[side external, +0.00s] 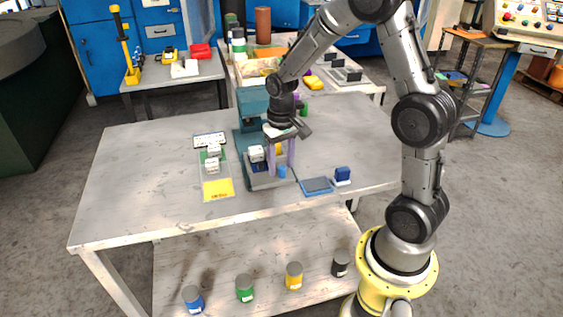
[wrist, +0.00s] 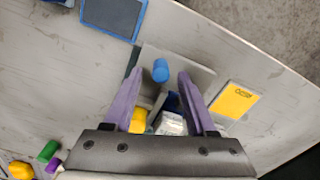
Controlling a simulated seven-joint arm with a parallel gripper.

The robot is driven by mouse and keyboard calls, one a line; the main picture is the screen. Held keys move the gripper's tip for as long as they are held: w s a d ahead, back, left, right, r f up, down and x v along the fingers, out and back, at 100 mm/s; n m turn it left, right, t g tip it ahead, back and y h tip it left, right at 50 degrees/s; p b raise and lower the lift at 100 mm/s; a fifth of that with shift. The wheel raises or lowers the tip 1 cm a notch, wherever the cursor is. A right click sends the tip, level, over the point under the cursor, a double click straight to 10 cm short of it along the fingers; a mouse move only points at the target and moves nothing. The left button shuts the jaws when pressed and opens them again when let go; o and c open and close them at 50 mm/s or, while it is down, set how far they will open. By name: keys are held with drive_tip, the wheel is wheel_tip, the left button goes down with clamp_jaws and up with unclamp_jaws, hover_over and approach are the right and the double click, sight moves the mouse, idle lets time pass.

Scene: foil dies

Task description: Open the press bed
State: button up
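The teal press (side external: 252,104) stands on the table, with its grey bed (side external: 262,181) low at the front. A small blue cylinder, seemingly the bed's knob (side external: 282,172), stands at the bed's front; it also shows in the wrist view (wrist: 161,70). My gripper (side external: 282,164) points down over the front of the bed. In the wrist view its purple fingers (wrist: 160,78) are spread apart, with the blue knob between their tips and a gap on each side. A white die block (side external: 256,153) sits in the press, partly hidden by the fingers in the wrist view (wrist: 171,124).
Left of the press lie two white blocks (side external: 212,165) and a yellow card (side external: 218,188). To the right are a blue-framed pad (side external: 317,186) and a blue block (side external: 342,175). The table's left part is clear. Several colored jars (side external: 244,288) stand on the lower shelf.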

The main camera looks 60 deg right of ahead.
wheel_tip(320, 180, up, 14)
idle(0.7)
drive_tip(key=shift+f, duration=0.1)
drive_tip(key=s+a+r+n+t, duration=0.3)
drive_tip(key=s+a+r, duration=0.4)
drive_tip(key=s+a, duration=0.15)
drive_tip(key=s+a+f+n+t, duration=0.2)
drive_tip(key=s+f, duration=0.2)
drive_tip(key=s, duration=0.5)
drive_tip(key=shift+f+t, duration=0.15)
drive_tip(key=shift+t, duration=0.15)
